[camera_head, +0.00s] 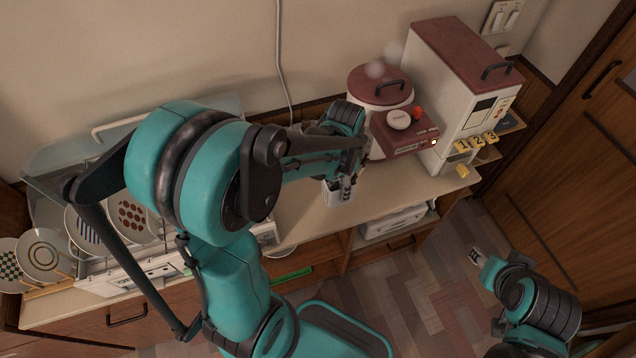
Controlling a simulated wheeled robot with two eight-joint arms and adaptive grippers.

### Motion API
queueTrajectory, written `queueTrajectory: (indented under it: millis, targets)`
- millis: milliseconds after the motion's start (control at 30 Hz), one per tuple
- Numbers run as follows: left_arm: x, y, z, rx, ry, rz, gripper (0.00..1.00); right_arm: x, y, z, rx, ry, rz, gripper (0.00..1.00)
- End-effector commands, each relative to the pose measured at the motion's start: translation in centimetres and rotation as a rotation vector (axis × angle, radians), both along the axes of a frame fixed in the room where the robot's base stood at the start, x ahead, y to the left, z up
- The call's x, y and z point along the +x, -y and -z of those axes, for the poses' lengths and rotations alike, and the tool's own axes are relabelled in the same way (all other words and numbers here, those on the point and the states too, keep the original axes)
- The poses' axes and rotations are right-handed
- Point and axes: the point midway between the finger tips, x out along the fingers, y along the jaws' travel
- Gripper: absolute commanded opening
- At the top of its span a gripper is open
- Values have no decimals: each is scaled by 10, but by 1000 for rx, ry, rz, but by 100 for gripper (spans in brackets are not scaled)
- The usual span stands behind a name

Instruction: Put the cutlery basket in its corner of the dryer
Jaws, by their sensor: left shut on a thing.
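My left gripper (347,182) is shut on a small white container that looks like the cutlery basket (336,195). The gripper covers part of it, and I cannot tell whether it touches the counter. The dish dryer (155,277) stands on the left of the counter, a white unit with a clear cover and plates in it. My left arm hides much of its middle and right side, so its basket corner is not clearly seen. My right gripper (476,257) is at the lower right, over the floor and away from the counter; its finger opening is too small to judge.
Patterned plates (44,257) stand at the dryer's left. A red-lidded rice cooker (380,88) and a tall dispenser (455,90) with numbered yellow levers stand at the counter's right. Bare counter (298,215) lies between dryer and cooker. A wooden door is at far right.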

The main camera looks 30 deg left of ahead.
Motion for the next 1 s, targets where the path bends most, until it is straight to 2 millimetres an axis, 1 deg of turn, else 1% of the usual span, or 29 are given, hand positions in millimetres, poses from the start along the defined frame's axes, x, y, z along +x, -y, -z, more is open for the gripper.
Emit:
queueTrajectory:
  millis: [33, 200, 333, 433, 533, 700, 800, 1000]
  targets:
    - [4, -13, 11, 0, 0, -8, 27, 0, 0, 7, 0, 0, 0, 40]
    - [16, -49, 34, 0, 0, -6, 27, 0, 0, 18, 0, 0, 0, 40]
    - [22, -68, 44, 0, 0, -5, 27, 0, 0, 23, 0, 0, 0, 40]
    - [24, -74, 48, 0, 0, -2, 27, 0, 0, 24, 0, 0, 0, 40]
    - [24, -75, 53, 0, 0, -2, 27, 0, 0, 26, 0, 0, 0, 40]
    - [24, -75, 79, 0, 0, -2, 27, 0, 0, 38, 0, 0, 0, 40]
    - [24, -75, 89, 0, 0, -2, 27, 0, 0, 42, 0, 0, 0, 40]
    - [24, -75, 88, 0, 0, -2, 27, 0, 0, 40, 0, 0, 0, 40]
